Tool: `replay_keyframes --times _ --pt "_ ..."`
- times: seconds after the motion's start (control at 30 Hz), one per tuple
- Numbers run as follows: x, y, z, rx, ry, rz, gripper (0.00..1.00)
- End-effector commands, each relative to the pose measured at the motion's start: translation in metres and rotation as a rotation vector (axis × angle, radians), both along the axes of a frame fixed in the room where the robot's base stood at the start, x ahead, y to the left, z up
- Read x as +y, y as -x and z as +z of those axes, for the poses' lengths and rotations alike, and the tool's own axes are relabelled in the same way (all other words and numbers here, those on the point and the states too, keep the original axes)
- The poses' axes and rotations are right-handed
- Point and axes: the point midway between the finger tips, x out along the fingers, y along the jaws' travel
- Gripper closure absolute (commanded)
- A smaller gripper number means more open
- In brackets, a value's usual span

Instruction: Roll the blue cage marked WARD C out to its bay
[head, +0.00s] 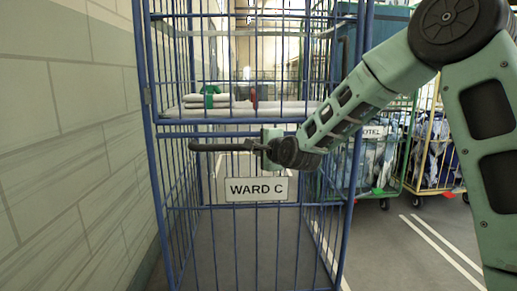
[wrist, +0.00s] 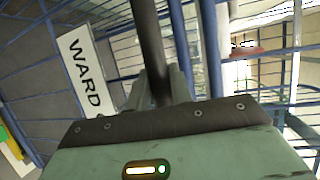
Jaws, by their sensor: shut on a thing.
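The blue cage (head: 153,150) stands upright in front of me in the head view, with a white WARD C sign (head: 257,190) on its front. The sign also shows tilted in the wrist view (wrist: 84,72), with WARD readable. A dark handle bar (head: 215,147) runs across the cage's front above the sign. My gripper (head: 262,148) is shut on this bar near its right part; the bar (wrist: 150,45) passes between the fingers in the wrist view. The cage's wheels are out of view.
A block wall (head: 65,140) runs close along the left. A green cage with a partly hidden sign (head: 378,132) and a yellow cage (head: 436,150) stand to the right. Floor with white lines (head: 445,245) is clear at lower right.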

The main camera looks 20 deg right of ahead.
Motion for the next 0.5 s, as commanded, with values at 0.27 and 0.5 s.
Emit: replay_keyframes --times 0.27,0.5 --pt "0.0037 0.0027 -0.0047 0.012 -0.001 0.008 0.57" --pt "0.0024 0.0021 -0.0028 0.008 -0.001 0.006 0.57"
